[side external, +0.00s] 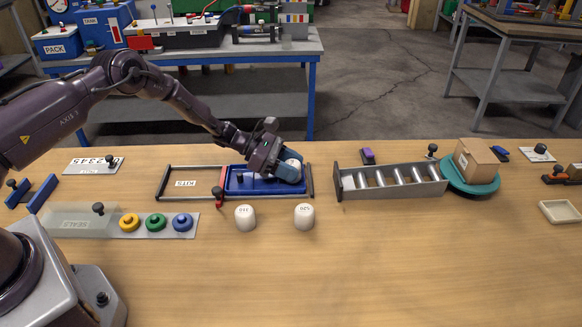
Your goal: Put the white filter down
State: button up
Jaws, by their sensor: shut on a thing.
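My gripper (287,169) is shut on a white filter (294,162), of which only part shows between the blue-grey fingers. It is over the right end of a blue tray (236,186). I cannot tell whether the filter touches the tray floor. Two other white filters stand upright on the wooden table in front of the tray: one (245,217) has dark marking on it, and the other (304,216) is to its right, also marked. My gripper is apart from both.
A "KITS" panel (188,184) adjoins the tray's left. A strip with coloured rings (155,222) lies front left. The table's front middle is clear.

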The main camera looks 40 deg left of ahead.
jog(key=shift+f, duration=0.25)
jog(key=shift+f, duration=0.15)
jog(key=o, duration=0.9)
jog(key=shift+o, duration=0.2)
